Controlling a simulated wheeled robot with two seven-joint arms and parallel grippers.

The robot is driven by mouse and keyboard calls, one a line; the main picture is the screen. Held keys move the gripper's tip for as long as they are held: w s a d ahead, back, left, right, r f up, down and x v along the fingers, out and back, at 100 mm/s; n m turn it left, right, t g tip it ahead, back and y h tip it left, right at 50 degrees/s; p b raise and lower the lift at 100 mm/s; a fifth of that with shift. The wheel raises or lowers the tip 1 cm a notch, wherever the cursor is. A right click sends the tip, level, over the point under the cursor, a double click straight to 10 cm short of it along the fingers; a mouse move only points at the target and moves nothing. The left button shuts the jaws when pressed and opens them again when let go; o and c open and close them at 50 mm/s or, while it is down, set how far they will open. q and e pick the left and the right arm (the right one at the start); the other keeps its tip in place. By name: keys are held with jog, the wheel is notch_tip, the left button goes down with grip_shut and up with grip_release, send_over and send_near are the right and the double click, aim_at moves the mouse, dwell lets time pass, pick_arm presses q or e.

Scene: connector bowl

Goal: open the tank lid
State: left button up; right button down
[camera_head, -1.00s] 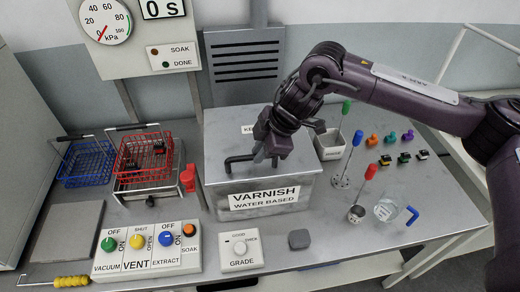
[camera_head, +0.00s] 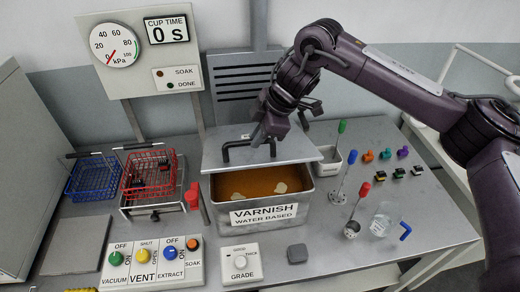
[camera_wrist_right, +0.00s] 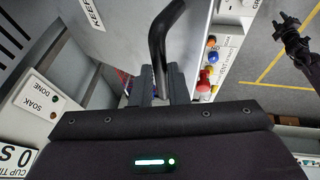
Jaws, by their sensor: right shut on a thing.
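The grey tank (camera_head: 300,208), labelled VARNISH WATER BASED, stands in the middle of the bench in the head view. Its lid (camera_head: 290,152) is off the front rim, raised and toward the back, so the brown varnish (camera_head: 265,186) with pale patches shows inside. My right gripper (camera_head: 269,139) is shut on the dark lid handle (camera_head: 238,146). In the right wrist view the handle (camera_wrist_right: 158,45) runs into the fingers. A dark gripper-like shape (camera_wrist_right: 290,35), perhaps my left gripper, shows at the right of that view; its jaws are unclear.
Blue basket (camera_head: 92,177) and red basket (camera_head: 150,172) stand left of the tank. The control panel (camera_head: 150,262) and grade dial (camera_head: 240,264) are in front. Ladles, a glass beaker (camera_head: 382,222) and small coloured connectors stand to the right. A gauge board (camera_head: 150,55) is behind.

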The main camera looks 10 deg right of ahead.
jog(key=w+r+p, duration=0.3)
jog(key=w+r, duration=0.2)
jog(key=r, duration=0.1)
jog(key=shift+w, duration=0.3)
jog(key=shift+d, duration=0.1)
